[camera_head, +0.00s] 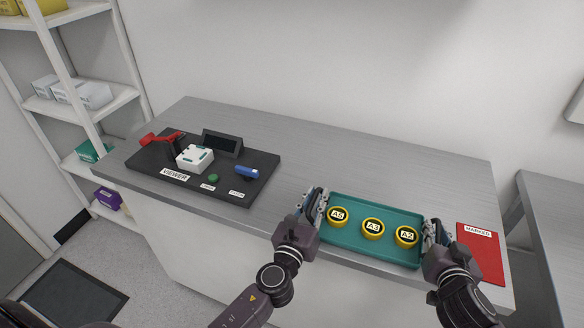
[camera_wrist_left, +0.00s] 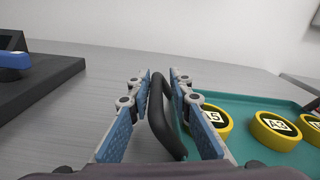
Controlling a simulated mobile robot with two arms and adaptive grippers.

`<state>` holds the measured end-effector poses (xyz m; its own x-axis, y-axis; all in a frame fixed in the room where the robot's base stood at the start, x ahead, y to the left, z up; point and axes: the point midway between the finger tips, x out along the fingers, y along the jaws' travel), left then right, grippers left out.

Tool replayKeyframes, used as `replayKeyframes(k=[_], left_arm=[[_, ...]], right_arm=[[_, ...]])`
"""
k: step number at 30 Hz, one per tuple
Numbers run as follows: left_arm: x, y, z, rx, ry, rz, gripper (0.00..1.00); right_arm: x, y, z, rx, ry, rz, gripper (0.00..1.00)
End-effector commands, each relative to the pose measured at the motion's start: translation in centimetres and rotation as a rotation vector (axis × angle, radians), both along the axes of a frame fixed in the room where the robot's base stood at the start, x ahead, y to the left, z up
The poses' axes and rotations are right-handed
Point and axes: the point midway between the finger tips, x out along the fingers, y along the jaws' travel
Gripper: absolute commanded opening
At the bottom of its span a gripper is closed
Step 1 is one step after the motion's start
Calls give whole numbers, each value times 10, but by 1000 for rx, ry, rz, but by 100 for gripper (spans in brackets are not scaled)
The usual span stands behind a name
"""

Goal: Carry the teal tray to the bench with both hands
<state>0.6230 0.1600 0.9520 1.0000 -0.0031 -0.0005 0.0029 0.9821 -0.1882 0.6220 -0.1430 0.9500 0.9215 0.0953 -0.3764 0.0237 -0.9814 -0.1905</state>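The teal tray (camera_head: 350,238) lies level at the front edge of the grey bench (camera_head: 330,160), and also shows in the left wrist view (camera_wrist_left: 245,103). It holds yellow-rimmed round pieces labelled A5 (camera_head: 338,216), A3 (camera_head: 372,228) and A2 (camera_head: 407,236). My left gripper (camera_head: 314,204) is at the tray's left end. In the left wrist view its fingers stand on either side of the black handle (camera_wrist_left: 160,115), with gaps showing beside it. My right gripper (camera_head: 437,232) is at the tray's right end. Its grip on that end is hidden.
A black viewer board (camera_head: 235,190) with a white block (camera_head: 194,158), a red lever (camera_head: 160,139) and a blue part (camera_head: 247,172) is on the bench's left. A red "MARKED" mat (camera_head: 482,255) lies right of the tray. Bench behind the tray is clear. Shelves (camera_head: 85,100) stand left.

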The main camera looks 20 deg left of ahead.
Motion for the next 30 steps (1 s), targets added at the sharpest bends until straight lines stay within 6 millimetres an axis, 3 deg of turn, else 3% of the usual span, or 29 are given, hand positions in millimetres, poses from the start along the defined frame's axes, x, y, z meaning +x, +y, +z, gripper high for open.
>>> replayKeyframes(k=[9,13,24,30], left_arm=[[0,3,0,1,0,6,27],[-9,3,-1,1,2,6,27],[-83,2,-1,3,3,5,27],[-112,2,0,1,2,4,27]], right_arm=[[1,-3,0,-3,0,-5,27],[1,-3,0,-4,0,-6,27],[1,-3,0,-5,0,-7,27],[1,-3,0,-5,0,-7,27]])
